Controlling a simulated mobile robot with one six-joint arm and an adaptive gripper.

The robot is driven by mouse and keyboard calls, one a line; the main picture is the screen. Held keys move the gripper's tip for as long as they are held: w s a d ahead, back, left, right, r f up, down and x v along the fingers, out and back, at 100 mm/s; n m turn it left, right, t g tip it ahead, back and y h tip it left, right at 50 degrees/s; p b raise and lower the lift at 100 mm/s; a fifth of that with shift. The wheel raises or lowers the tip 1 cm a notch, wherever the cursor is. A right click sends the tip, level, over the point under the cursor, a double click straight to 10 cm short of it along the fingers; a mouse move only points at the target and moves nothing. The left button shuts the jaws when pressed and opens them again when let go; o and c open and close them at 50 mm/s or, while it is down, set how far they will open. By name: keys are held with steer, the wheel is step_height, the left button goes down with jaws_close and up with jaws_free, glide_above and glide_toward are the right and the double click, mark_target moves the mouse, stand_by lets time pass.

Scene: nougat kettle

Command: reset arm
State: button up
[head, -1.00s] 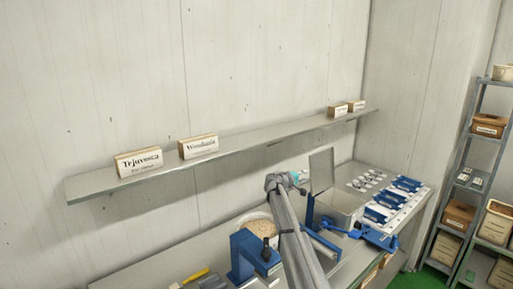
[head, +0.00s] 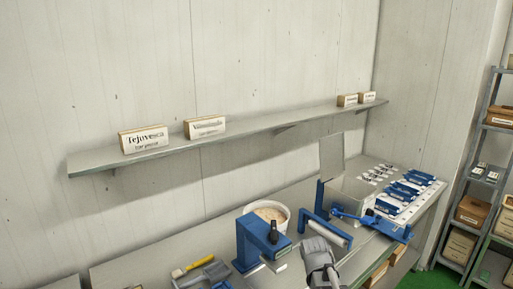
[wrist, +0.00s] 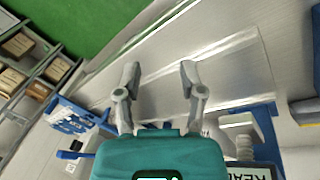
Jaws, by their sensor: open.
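In the wrist view my gripper (wrist: 157,82) is open, its two grey fingers spread apart with nothing between them. Its teal body fills the bottom of that view. In the head view my grey arm shows at the bottom, in front of the bench; the fingertips cannot be made out there.
The bench (head: 208,247) holds a tub of pale bits (head: 283,208), a blue machine (head: 255,243), a box with a raised lid (head: 331,158) and several blue items (head: 403,190). A wall shelf (head: 245,130) carries labelled blocks. A rack (head: 478,185) stands right.

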steer(key=s+a+f+g+y+b, duration=0.1)
steer(key=s+a+f+y, duration=0.1)
steer(key=s, duration=0.6)
steer(key=shift+a+f, duration=0.15)
steer(key=shift+a, duration=0.5)
